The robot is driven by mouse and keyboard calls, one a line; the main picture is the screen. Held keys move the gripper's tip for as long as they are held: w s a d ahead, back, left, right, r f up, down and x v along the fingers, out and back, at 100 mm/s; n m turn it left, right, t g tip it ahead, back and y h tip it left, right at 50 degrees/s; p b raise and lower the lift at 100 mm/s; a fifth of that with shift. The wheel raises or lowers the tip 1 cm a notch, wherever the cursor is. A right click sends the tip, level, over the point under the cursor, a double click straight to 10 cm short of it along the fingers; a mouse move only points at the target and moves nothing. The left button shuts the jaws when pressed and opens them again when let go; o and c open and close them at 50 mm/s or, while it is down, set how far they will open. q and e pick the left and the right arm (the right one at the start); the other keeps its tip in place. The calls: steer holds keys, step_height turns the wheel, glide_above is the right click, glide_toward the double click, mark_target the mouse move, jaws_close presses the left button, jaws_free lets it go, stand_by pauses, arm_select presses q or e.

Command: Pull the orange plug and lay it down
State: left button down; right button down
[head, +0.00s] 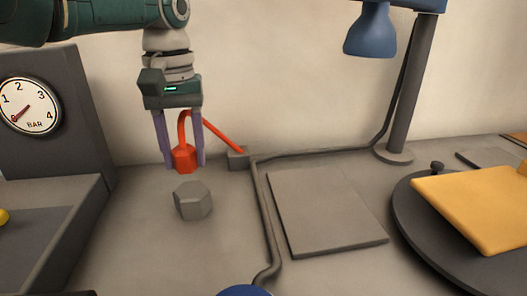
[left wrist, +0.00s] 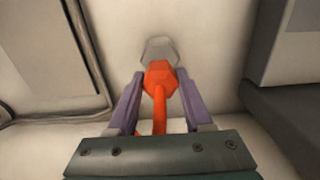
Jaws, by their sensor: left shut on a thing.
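The orange plug (head: 184,158) is a hexagonal head with an orange cord that loops up and runs down to a small grey block (head: 238,158) on the table. My left gripper (head: 183,160) is shut on the plug, one purple finger on each side, pointing down. The plug is above a grey hexagonal socket block (head: 193,200), and a gap shows between them in the head view. In the left wrist view the plug (left wrist: 160,76) is between the fingers, with the grey block (left wrist: 159,50) partly hidden behind it. My right gripper is not in view.
A flat grey square plate (head: 325,212) lies to the right of a dark cable (head: 263,210). A lamp post (head: 408,95), a round dark turntable with a yellow board (head: 480,205) and a pressure gauge (head: 30,105) stand around. The table around the socket block is clear.

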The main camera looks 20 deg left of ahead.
arm_select(q)
steer(key=shift+r+p, duration=0.7)
steer(key=shift+r, duration=0.15)
steer(key=shift+r, duration=0.1)
